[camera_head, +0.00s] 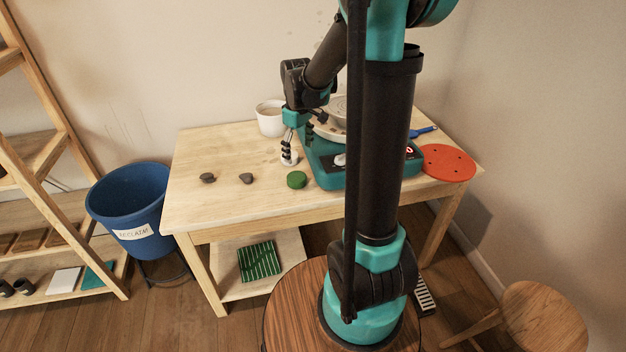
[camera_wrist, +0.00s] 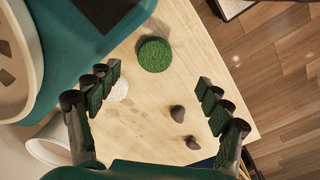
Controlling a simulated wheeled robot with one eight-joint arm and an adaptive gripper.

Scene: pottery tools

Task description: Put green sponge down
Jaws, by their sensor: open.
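The green sponge (camera_head: 297,179) is a small round disc lying flat on the wooden table (camera_head: 215,213), near its front edge and left of the teal pottery wheel (camera_head: 325,172). In the wrist view the green sponge (camera_wrist: 154,55) lies beyond the fingertips, apart from them. My gripper (camera_head: 299,142) is above the table, behind the sponge, beside the wheel. In the wrist view my gripper (camera_wrist: 160,85) has its fingers spread wide with nothing held between them.
Two dark stones (camera_head: 246,178) lie left of the sponge. A small white object (camera_wrist: 119,90) is on the table near my left finger. A white mug (camera_head: 270,118) stands behind, a red disc (camera_head: 448,163) at right. A blue bin (camera_head: 130,205) stands on the floor.

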